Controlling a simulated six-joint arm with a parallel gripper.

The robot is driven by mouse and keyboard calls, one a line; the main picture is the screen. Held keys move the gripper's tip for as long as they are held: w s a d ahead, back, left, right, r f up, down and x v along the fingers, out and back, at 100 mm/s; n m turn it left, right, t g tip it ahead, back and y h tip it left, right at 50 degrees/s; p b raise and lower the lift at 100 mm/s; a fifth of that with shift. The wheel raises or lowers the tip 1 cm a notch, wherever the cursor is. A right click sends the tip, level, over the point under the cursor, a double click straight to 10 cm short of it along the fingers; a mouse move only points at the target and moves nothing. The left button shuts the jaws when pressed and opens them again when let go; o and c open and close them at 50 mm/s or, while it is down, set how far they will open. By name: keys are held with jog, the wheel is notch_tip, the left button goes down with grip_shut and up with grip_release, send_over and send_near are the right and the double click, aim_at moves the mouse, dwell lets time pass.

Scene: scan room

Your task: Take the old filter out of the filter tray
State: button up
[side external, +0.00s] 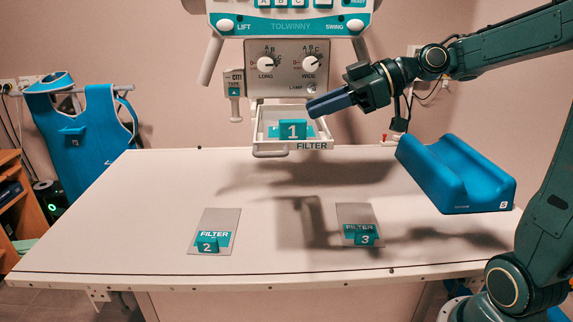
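The filter tray (267,154) is a white pull-out frame labelled FILTER, below the dial panel of the hanging machine head. The filter with a teal block numbered 1 (293,130) sits in it, block facing the front. My gripper (312,107) comes in from the right, just above and to the right of the block, its dark blue fingers pointing left. I see no clear gap between the fingers, and nothing visible hangs from them. I cannot tell whether they touch anything. Part of the tray's right side is hidden behind my gripper.
Filter 2 (217,224) and filter 3 (355,215), grey plates with teal blocks, lie apart on the white table (130,220). A blue cradle-shaped cushion (455,172) lies at the table's right. The dial panel (291,68) stands directly above the tray. The table's left side is clear.

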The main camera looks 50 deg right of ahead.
aim_at(288, 120)
jog(key=shift+x, duration=1.7)
jog(key=shift+a, duration=0.15)
jog(key=shift+x, duration=2.55)
jog(key=shift+s+f, duration=0.1)
grip_shut()
